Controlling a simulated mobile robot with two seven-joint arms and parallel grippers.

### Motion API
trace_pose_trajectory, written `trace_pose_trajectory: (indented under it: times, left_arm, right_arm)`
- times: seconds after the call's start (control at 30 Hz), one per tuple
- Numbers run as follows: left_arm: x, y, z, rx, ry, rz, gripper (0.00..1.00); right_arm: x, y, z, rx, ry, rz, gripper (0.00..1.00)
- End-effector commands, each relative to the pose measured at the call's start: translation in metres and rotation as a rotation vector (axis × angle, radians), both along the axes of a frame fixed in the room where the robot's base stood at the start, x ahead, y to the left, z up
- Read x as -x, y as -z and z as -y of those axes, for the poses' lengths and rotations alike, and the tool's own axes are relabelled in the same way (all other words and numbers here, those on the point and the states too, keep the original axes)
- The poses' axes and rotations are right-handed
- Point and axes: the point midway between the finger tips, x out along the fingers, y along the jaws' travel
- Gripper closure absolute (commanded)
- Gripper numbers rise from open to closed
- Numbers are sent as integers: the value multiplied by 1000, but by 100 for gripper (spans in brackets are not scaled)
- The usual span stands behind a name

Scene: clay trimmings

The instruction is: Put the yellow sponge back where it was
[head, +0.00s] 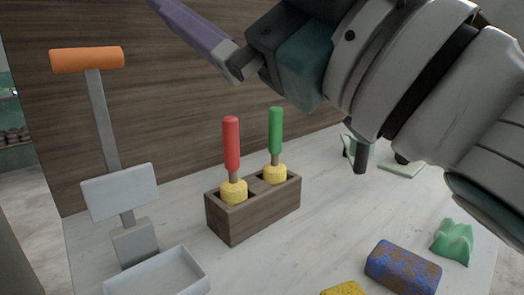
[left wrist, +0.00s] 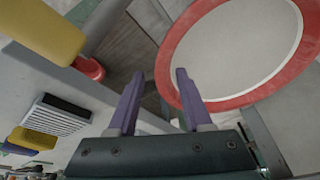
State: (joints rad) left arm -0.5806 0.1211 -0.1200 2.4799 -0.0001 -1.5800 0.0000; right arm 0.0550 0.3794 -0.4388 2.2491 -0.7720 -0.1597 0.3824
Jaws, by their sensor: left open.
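A rough yellow block (head: 345,289), which looks like the yellow sponge, is cut off by the bottom edge of the head view. In the left wrist view a larger yellow block (left wrist: 40,28) is at the upper left and a smaller yellow piece (left wrist: 32,139) at the lower left; I cannot tell which is the sponge. My left gripper (left wrist: 155,88) is open with nothing between its purple fingers; it is outside the head view. My right gripper (head: 195,30) crosses the top of the head view above the table; its jaw opening cannot be judged.
A wooden holder (head: 236,219) has red-handled and green-handled yellow-headed tools. An orange-handled stand (head: 88,60) is left with a grey tray (head: 160,275). A blue-brown block (head: 403,267) and green cloth (head: 452,242) lie right. A red-rimmed disc (left wrist: 235,45) is near my left fingers.

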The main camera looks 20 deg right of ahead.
Motion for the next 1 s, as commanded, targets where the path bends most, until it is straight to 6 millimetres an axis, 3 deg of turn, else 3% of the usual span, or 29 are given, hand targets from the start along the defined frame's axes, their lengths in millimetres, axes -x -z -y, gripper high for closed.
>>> trace_pose_trajectory:
  times: [0.03, 0.07, 0.17, 0.2, 0.3, 0.4, 0.5, 0.6, 1.0]
  left_arm:
    - [0, 0, 0, 2, -2, 0, 50]
    - [0, 0, 1, 3, -2, 1, 50]
    - [0, 0, 1, 5, -4, 0, 50]
    - [0, 0, 2, 7, -4, 0, 50]
    - [0, 0, 2, 7, -4, 1, 50]
    - [0, 0, 2, 7, -4, 0, 50]
    - [0, 0, 2, 7, -4, 0, 50]
    - [0, 0, 2, 6, -4, 0, 50]
    - [0, -3, -1, -3, 2, 0, 50]
  right_arm:
    - [-12, 31, 30, -86, 123, -172, 0]
    - [-16, 54, 48, -128, 197, -284, 0]
    - [-2, 147, 97, -219, 411, -696, 0]
    - [16, 185, 110, -236, 476, -870, 0]
    - [78, 262, 123, -237, 574, -1262, 0]
    - [134, 301, 122, -211, 602, -1531, 0]
    - [172, 318, 118, -187, 600, -1696, 0]
    - [191, 325, 116, -172, 596, -1779, 0]
    - [197, 323, 115, -166, 595, -1804, 0]
